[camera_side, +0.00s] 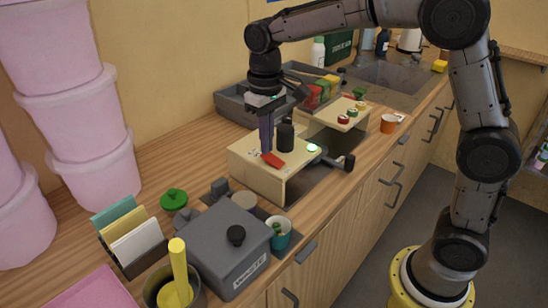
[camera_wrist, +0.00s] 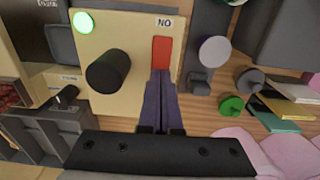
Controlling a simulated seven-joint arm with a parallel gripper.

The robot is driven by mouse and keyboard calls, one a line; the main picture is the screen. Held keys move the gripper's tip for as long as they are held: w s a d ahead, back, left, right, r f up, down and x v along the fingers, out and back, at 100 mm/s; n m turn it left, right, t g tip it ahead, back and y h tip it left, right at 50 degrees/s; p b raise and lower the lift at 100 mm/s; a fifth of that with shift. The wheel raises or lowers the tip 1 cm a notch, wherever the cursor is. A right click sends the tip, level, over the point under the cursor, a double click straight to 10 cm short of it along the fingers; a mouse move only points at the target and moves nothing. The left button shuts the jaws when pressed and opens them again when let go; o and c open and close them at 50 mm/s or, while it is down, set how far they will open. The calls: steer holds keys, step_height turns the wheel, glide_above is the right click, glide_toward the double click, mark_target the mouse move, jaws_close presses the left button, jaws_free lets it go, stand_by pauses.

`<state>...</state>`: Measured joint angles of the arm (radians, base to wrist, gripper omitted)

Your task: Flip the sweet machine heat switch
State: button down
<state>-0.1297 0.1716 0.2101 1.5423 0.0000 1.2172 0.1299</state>
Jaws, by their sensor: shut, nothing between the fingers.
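The sweet machine is a cream box (camera_side: 249,163) on the counter; its top panel (camera_wrist: 127,35) fills the upper middle of the wrist view. A red rocker switch (camera_side: 273,160) lies on the panel, also in the wrist view (camera_wrist: 161,51), beside a label (camera_wrist: 164,22) with the letters "NO" as pictured. A round lamp (camera_side: 313,148) glows green; a black knob (camera_side: 286,136) stands on the panel. My gripper (camera_side: 267,150) is shut and empty, pointing down, its fingertips (camera_wrist: 160,74) at the near end of the switch. I cannot tell whether they touch it.
A grey lidded box (camera_side: 215,245), a teal cup (camera_side: 278,232) and a card holder (camera_side: 131,239) stand in front of the machine.

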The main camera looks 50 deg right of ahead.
steer(key=shift+f, duration=0.5)
stand_by(0.3)
steer(key=shift+r, duration=3.5)
